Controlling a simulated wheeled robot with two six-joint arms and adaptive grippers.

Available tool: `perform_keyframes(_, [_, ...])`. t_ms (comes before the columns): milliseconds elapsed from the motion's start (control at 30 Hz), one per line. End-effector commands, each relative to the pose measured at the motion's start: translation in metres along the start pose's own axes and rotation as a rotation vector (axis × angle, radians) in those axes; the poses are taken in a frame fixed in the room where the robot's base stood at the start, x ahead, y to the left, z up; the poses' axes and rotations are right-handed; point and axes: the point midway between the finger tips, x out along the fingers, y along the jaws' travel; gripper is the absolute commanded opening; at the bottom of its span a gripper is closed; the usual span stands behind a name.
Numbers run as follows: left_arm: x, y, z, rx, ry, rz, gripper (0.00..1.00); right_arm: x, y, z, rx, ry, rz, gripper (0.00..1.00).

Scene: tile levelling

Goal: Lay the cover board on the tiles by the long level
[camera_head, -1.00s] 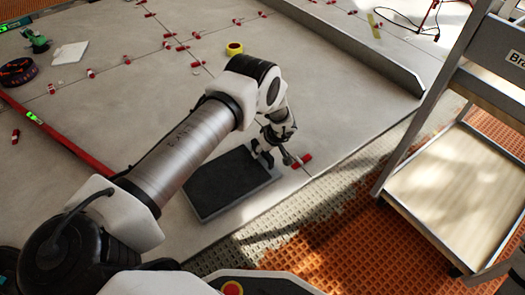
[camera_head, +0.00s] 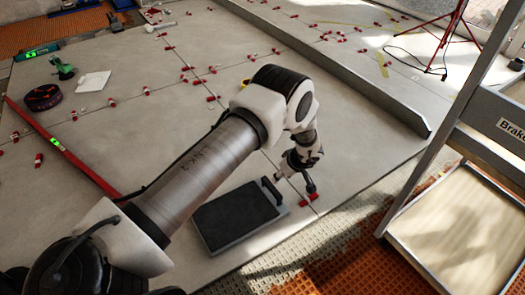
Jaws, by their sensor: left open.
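A dark flat board (camera_head: 237,217) with a lighter grey rim lies on the large grey tiles at the lower middle, near the tile edge; I take it for the cover board. An upright dark handle (camera_head: 271,191) stands at its right end. The long red level (camera_head: 85,170) with a green vial lies on the tiles to the left, partly hidden by my arm. My left gripper (camera_head: 297,181) is open and points down just right of the handle, apart from it and holding nothing. My right gripper is out of view.
Small red clips (camera_head: 309,199) sit along the tile joints, one pair close to my left gripper. A grey raised edge (camera_head: 345,75) crosses behind. A wooden-shelved cart (camera_head: 460,220) stands right. A dark coil (camera_head: 43,97) and white square (camera_head: 93,81) lie left.

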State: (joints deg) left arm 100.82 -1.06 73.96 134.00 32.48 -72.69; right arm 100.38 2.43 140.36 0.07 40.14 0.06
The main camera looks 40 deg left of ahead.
Motion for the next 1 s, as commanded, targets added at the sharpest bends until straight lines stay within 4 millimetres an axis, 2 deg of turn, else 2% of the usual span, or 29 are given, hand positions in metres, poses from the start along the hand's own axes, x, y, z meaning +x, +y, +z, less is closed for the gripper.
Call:
perform_keyframes(67, [0.003,-0.004,0.001,0.010,0.006,-0.007,0.48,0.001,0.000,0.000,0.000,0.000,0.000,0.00])
perform_keyframes(167, [0.012,-0.028,0.002,0.073,0.044,-0.048,0.48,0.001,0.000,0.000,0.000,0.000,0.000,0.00])
perform_keyframes(367, [0.036,-0.125,0.016,0.424,0.178,-0.122,0.48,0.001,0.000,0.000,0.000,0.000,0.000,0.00])
perform_keyframes(467, [0.039,-0.167,0.042,0.637,0.178,-0.070,0.48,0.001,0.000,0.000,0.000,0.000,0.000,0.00])
perform_keyframes(567, [0.031,-0.207,0.085,0.833,0.100,0.035,0.48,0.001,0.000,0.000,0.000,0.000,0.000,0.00])
perform_keyframes(700, [0.002,-0.261,0.155,1.012,-0.106,0.204,0.48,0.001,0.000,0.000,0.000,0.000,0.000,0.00])
perform_keyframes(733, [-0.006,-0.271,0.167,1.035,-0.149,0.233,0.48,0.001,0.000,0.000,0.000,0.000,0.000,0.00])
perform_keyframes(833, [-0.025,-0.292,0.195,1.075,-0.254,0.299,0.48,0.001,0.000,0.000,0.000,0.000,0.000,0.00])
perform_keyframes(900, [-0.031,-0.298,0.202,1.084,-0.285,0.318,0.48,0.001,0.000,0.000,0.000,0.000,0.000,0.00])
perform_keyframes(1000, [-0.032,-0.298,0.203,1.085,-0.290,0.323,0.48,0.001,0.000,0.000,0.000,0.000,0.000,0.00])
